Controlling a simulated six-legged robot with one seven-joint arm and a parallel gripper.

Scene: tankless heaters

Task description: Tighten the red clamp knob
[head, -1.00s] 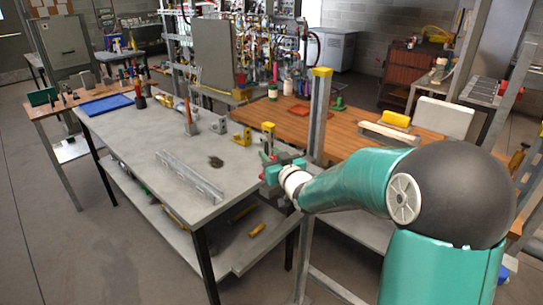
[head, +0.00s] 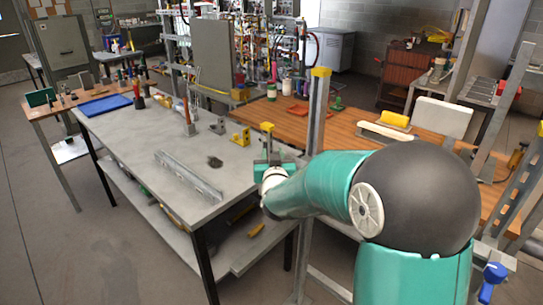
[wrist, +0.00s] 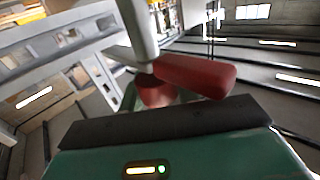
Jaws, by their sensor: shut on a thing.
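My gripper (head: 270,163) is at the right edge of the grey workbench (head: 135,138), just below a yellow-topped clamp (head: 267,128). In the wrist view, a red elongated piece that looks like the clamp knob (wrist: 200,75) lies just beyond the dark edge of my gripper. A rounded red part sits beside it, next to a pale post (wrist: 138,30). My gripper is shut on the red knob, though its fingertips are mostly hidden behind its own body. In the head view my wrist and the clamp hide the knob.
A grey upright post with a yellow cap (head: 319,90) stands close to the right of my gripper. A perforated metal rail (head: 188,175) and a yellow bracket (head: 241,137) are on the bench. A wooden bench (head: 350,135) lies behind. The bench's front left is clear.

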